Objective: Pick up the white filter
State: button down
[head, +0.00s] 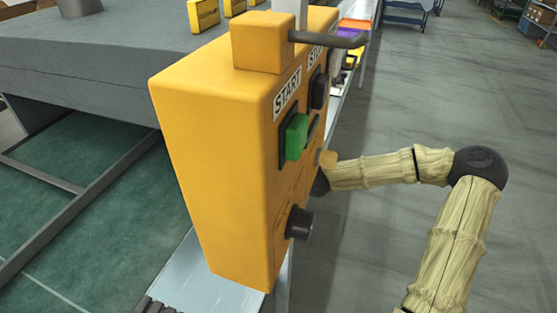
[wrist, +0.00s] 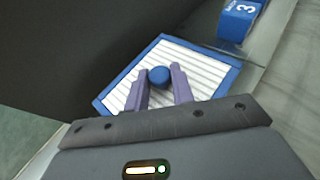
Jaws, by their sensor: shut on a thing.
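The white filter (wrist: 207,72) is a flat, pleated white panel in a blue frame, with a round blue knob (wrist: 159,74) near its middle. It lies tilted across the centre of the wrist view. My gripper (wrist: 160,80) has purple fingers, one on each side of the knob, and is shut on it. The near part of the filter is hidden behind my fingers and gripper body. In the head view my gripper and the filter are hidden behind the yellow control box; only my arm shows, reaching in behind it from the right.
The yellow control box (head: 208,165) has a green button (head: 296,136) and a dark knob (head: 299,222), and stands close to my arm. A blue block marked 3 (wrist: 238,22) is beyond the filter at upper right. The grey floor (head: 455,90) at right is open.

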jog(key=s+d, duration=0.1)
jog(key=s, duration=0.2)
jog(key=s+d, duration=0.2)
jog(key=s, duration=0.2)
jog(key=s+d, duration=0.2)
jog(key=s, duration=0.2)
jog(key=shift+s+f, duration=0.15)
jog(key=shift+d+f+b, duration=0.1)
jog(key=shift+d+b, duration=0.15)
jog(key=shift+b, duration=0.8)
jog(key=shift+s+d+r+b, duration=0.15)
jog(key=shift+s+b, duration=0.6)
jog(key=shift+b, duration=0.75)
jog(key=shift+s+d+b, duration=0.25)
jog(key=shift+s+b, duration=0.45)
jog(key=shift+b, duration=0.75)
jog(key=shift+s+d+r+b, duration=0.15)
jog(key=shift+s+b, duration=0.6)
jog(key=shift+b, duration=0.75)
jog(key=shift+f, duration=0.1)
